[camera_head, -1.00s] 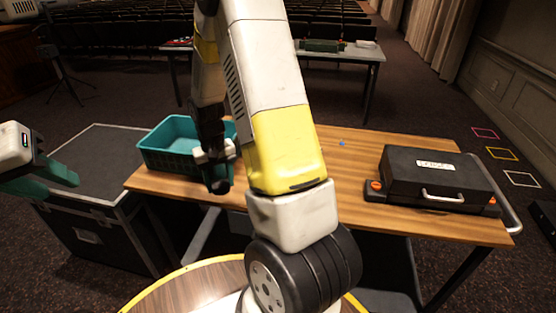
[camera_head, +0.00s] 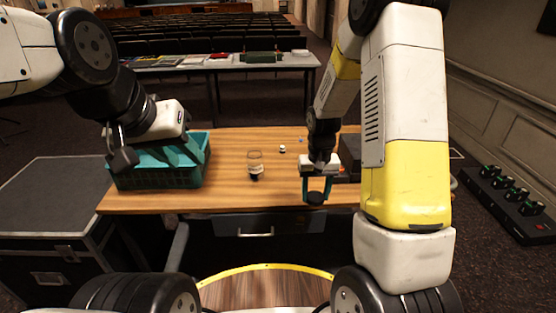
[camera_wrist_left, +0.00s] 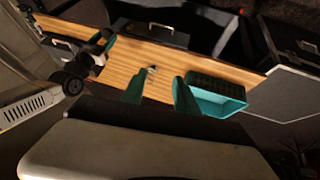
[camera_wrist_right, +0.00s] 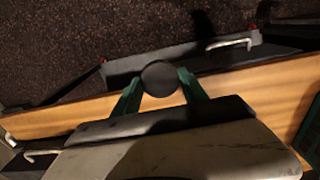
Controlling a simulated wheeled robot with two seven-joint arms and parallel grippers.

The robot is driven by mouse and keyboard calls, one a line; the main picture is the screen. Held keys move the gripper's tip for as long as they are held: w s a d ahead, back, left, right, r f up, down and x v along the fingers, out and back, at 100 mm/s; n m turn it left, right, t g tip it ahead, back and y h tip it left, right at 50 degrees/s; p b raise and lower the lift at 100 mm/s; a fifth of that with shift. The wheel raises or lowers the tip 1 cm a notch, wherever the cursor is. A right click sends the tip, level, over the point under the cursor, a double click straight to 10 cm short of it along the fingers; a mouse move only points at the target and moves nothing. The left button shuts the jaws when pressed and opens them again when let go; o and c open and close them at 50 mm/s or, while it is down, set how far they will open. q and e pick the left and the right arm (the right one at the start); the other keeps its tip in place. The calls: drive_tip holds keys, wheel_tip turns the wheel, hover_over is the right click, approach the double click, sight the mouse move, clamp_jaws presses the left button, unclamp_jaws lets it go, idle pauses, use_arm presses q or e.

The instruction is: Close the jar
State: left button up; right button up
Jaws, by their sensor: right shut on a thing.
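The jar (camera_head: 255,166) is a small glass vessel with dark contents, upright near the middle of the wooden table; its top appears uncovered. My right gripper (camera_head: 316,192) is shut on a dark round lid (camera_head: 315,198), right of the jar and apart from it. The lid shows between the fingertips in the right wrist view (camera_wrist_right: 159,78). My left gripper (camera_head: 180,154) appears over the teal crate, left of the jar. In the left wrist view its fingers (camera_wrist_left: 158,90) are spread, with nothing between them at hand.
The teal crate (camera_head: 160,178) stands on the table's left end. A small white item (camera_head: 282,148) lies behind the jar. A black case (camera_head: 350,160) is mostly hidden behind my right arm. A black trunk (camera_head: 45,200) stands left of the table. Bare wood surrounds the jar.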

drive_tip(key=shift+s+d, duration=0.1)
drive_tip(key=shift+d, duration=0.15)
use_arm(q)
drive_tip(key=shift+d, duration=0.15)
drive_tip(key=shift+o, duration=0.4)
